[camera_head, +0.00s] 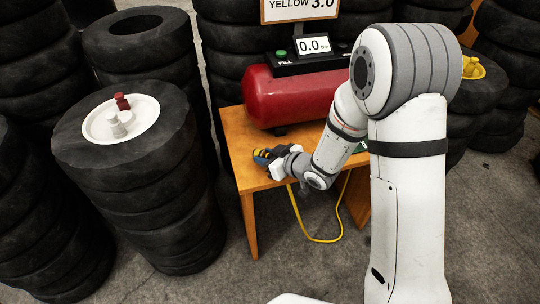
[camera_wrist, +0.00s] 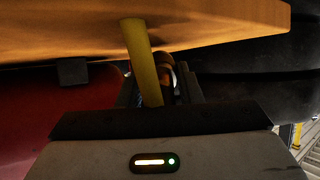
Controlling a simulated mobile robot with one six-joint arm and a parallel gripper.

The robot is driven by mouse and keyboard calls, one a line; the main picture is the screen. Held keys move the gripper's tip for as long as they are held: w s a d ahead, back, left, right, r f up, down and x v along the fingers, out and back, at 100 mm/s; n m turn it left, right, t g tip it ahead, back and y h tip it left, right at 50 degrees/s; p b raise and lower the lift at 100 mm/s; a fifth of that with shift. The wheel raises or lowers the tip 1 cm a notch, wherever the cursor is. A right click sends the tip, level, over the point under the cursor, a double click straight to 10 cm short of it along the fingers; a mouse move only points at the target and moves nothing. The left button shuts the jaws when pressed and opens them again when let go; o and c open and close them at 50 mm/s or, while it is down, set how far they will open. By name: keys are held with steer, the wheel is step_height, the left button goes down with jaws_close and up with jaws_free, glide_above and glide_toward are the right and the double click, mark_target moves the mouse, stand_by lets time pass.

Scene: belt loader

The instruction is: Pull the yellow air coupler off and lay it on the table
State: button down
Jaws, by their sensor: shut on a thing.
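My gripper (camera_head: 270,160) is at the left part of the wooden table (camera_head: 240,125). In the wrist view, the jaws (camera_wrist: 165,85) close around the mostly hidden coupler. The yellow hose (camera_wrist: 142,55) crosses in front of them. The hose (camera_head: 318,239) also hangs in a loop below the table in the head view. I cannot tell whether the coupler touches the tabletop.
A red tank (camera_head: 295,98) lies on the table, with a display (camera_head: 314,45) reading 0.0 above it. Left, a tyre stack (camera_head: 150,180) bears a white dish (camera_head: 148,112) with red and pale pieces. A yellow dish (camera_head: 483,74) is at right. Bare tabletop shows near the gripper.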

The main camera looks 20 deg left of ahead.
steer(key=c, duration=0.9)
jaws_free()
steer(key=shift+c, duration=0.2)
steer(key=p+v, duration=0.1)
steer(key=v, duration=0.6)
steer(key=shift+p, duration=0.35)
steer(key=shift+s+d+r, duration=0.2)
steer(key=shift+d, duration=0.2)
